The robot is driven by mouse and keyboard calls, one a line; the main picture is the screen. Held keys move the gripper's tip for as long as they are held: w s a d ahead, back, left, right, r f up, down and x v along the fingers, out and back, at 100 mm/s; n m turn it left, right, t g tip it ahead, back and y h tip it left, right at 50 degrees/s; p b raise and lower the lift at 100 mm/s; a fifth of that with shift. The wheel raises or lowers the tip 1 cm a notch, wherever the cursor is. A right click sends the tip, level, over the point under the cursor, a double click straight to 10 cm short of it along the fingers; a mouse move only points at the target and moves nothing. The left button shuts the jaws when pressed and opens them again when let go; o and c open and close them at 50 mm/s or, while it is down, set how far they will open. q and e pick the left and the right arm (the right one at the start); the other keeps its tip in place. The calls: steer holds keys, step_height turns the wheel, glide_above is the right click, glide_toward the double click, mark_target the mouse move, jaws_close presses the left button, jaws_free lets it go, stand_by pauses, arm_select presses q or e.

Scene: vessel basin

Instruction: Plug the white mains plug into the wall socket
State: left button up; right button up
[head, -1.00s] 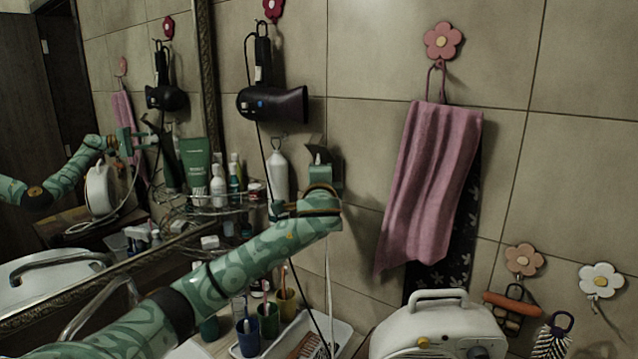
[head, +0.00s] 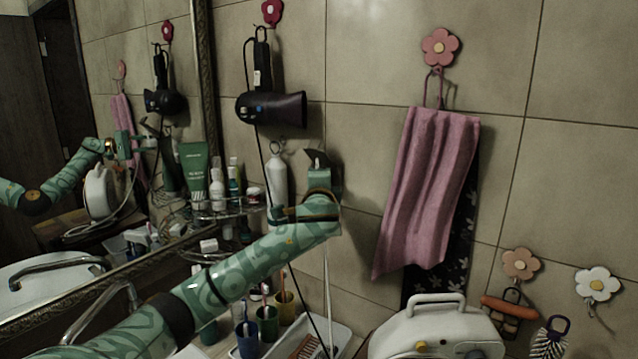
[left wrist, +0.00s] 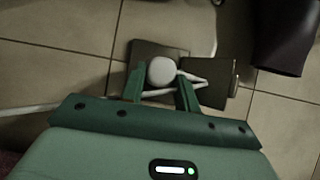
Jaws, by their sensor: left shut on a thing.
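The white mains plug (left wrist: 162,70) is round from behind and sits between the fingers of my left gripper (left wrist: 162,88), which is shut on it. Its white cable (left wrist: 185,88) bends away beside the fingers. A dark square wall socket plate (left wrist: 148,50) lies behind the plug, with a dark flap (left wrist: 212,84) beside it. The plug covers the middle of the plate; I cannot tell whether its pins are in. In the head view my left gripper (head: 322,180) is at the tiled wall beneath the hair dryer, and the plug is hidden. My right gripper is not in view.
A black hair dryer (head: 272,108) hangs above. A white bottle (head: 277,180) and a wire shelf (head: 225,210) are left of the gripper. A pink towel (head: 430,190) hangs to the right. A white appliance (head: 437,330) stands below, beside a tray (head: 345,335) and cups (head: 268,320).

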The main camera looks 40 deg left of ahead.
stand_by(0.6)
arm_select(q)
steer(key=shift+p, duration=0.35)
stand_by(0.7)
steer(key=shift+p, duration=0.4)
steer(key=shift+w, duration=0.5)
steer(key=o, duration=1.1)
steer(key=shift+c, duration=0.2)
steer(key=shift+a, duration=0.15)
steer(key=shift+r, duration=0.15)
